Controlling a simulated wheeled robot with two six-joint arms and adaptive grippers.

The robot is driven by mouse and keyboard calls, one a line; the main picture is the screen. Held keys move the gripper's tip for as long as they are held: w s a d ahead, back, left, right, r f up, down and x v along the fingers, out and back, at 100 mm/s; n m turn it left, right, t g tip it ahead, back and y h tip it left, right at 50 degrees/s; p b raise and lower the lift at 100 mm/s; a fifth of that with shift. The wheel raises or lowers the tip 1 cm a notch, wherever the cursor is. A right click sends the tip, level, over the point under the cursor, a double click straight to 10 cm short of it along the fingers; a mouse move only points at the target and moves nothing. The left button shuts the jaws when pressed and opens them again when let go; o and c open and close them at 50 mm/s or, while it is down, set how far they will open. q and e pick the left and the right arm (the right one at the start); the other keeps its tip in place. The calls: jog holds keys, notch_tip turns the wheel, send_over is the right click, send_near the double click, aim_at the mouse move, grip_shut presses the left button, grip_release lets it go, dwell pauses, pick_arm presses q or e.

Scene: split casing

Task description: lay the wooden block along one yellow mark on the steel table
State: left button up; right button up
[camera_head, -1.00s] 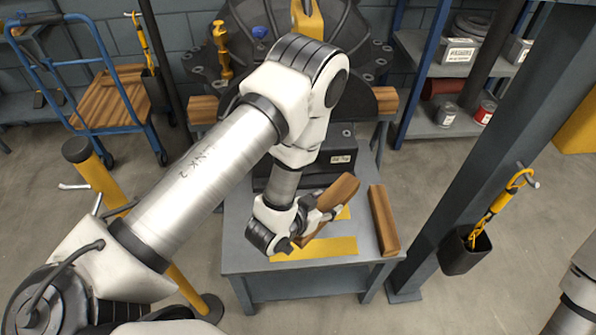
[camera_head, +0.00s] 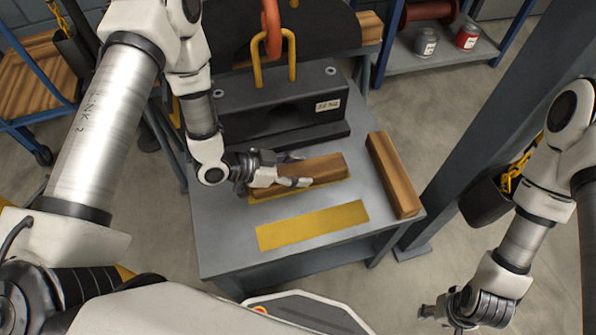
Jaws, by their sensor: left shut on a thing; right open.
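My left gripper (camera_head: 292,182) is shut on a wooden block (camera_head: 318,168), near the block's left part. The block lies lengthwise over the far yellow mark (camera_head: 284,192); a strip of that mark shows along its near side. I cannot tell whether the block rests on the steel table or hangs just above it. The near yellow mark (camera_head: 312,225) is bare. A second wooden block (camera_head: 394,175) lies along the right edge of the steel table (camera_head: 225,245). My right gripper (camera_head: 440,318) is open and empty, low at the right, off the table.
A dark heavy casing piece (camera_head: 262,108) with a white label stands at the back of the table, close behind the held block. An orange hook (camera_head: 271,30) hangs over its yellow handle (camera_head: 275,62). A grey post (camera_head: 470,120) stands right of the table.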

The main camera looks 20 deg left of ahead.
pick_arm(q)
jog(key=o, duration=1.5)
jog(key=shift+f, duration=0.1)
jog(key=shift+c, duration=0.2)
jog(key=shift+s+a+r, duration=0.1)
jog(key=shift+a+r, duration=0.05)
jog(key=shift+r, duration=0.1)
jog(key=p+v, duration=0.4)
jog(key=v, duration=0.7)
jog(key=shift+s+a, duration=0.15)
jog(key=shift+a, duration=0.1)
